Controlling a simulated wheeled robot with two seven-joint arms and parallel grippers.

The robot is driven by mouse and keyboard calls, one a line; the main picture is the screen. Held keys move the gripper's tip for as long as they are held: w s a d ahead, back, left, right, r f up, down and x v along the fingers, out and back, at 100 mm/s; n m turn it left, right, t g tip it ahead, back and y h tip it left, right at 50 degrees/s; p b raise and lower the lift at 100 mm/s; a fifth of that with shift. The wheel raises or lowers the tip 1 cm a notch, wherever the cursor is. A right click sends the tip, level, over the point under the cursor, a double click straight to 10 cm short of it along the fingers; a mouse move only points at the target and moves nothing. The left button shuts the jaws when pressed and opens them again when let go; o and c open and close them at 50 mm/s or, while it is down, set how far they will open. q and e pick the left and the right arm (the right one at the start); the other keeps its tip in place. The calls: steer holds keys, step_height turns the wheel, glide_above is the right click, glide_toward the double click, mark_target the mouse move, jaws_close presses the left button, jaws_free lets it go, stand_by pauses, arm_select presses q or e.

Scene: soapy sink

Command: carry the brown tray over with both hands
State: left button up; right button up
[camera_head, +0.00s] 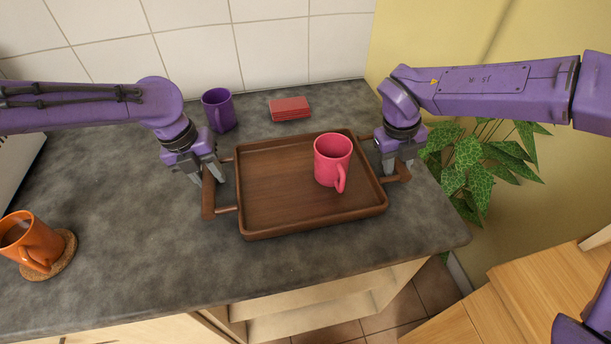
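The brown wooden tray (275,213) rests on the grey counter, with a handle on its left (208,200) and one on its right (400,174). A pink mug (331,160) stands upright on it, right of its middle. My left gripper (208,179) is at the left handle, its fingers apart on either side of the handle's bar. My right gripper (399,169) is at the right handle, also with its fingers apart around the bar. Its fingertips partly cover that handle. Whether the fingers touch the bars is hard to see.
A purple mug (219,110) and a stack of red items (289,108) stand behind the tray. An orange mug (29,242) sits on a cork coaster (62,262) at the front left. A leafy plant (478,165) is beyond the counter's right edge.

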arm_select(q)
jaws_close()
arm_select(e)
jaws_close()
arm_select(q)
steer(key=shift+r, duration=0.15)
arm_select(e)
steer(key=shift+w+r, duration=0.1)
